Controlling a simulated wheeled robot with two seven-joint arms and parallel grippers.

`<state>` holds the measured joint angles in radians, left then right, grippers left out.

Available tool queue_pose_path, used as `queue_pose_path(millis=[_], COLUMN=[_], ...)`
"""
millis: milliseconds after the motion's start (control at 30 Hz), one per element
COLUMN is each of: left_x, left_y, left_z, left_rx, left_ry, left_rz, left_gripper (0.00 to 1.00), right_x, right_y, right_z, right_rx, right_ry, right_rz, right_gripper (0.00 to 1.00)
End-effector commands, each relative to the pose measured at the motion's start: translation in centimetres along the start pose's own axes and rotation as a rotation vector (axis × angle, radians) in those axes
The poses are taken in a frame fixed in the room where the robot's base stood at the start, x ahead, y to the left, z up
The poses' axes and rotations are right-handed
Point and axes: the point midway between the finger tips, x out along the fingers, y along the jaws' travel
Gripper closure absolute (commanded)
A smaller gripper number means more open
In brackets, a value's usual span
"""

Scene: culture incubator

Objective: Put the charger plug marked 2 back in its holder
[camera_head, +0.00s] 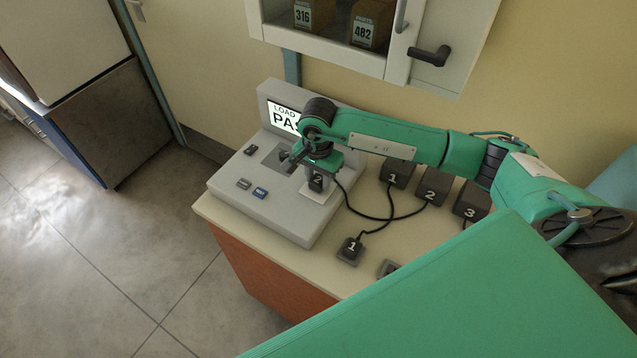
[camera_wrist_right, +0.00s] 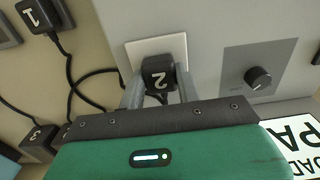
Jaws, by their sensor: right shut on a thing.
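The black charger plug marked 2 (camera_head: 317,181) is at the white socket plate (camera_head: 320,194) on the grey tester. My right gripper (camera_head: 316,176) is shut on it from above. In the right wrist view the plug (camera_wrist_right: 160,77) sits between the two fingers over the plate (camera_wrist_right: 150,46); I cannot tell how deep it is seated. A cord runs from it toward the black charger block marked 2 (camera_head: 431,188). A dark square holder (camera_head: 388,268) on the counter is partly hidden by green bodywork; its inside is unclear. My left gripper is out of view.
The grey tester (camera_head: 262,213) has a screen (camera_head: 284,117) showing "LOAD" and "PA", a knob (camera_wrist_right: 258,77) and small buttons. Plug 1 (camera_head: 350,246) sits in a dark holder on the counter. Charger blocks 1 (camera_head: 397,174) and 3 (camera_head: 470,202) stand behind. A wall cabinet (camera_head: 335,52) hangs above.

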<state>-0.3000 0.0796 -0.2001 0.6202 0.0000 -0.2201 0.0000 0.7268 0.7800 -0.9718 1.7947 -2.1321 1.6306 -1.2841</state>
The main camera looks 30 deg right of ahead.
Motion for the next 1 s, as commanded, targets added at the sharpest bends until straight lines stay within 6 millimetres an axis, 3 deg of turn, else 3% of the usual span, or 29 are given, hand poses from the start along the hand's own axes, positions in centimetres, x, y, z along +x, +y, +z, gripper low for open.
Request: queue_pose_path(millis=[1000], left_x=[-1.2], left_y=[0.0], left_z=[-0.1], left_rx=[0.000], left_ry=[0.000], left_rz=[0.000], left_gripper=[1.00], right_x=[-4.2], right_y=[0.0], right_z=[0.0], right_rx=[0.000], right_ry=[0.000], right_rz=[0.000], right_gripper=[1.00])
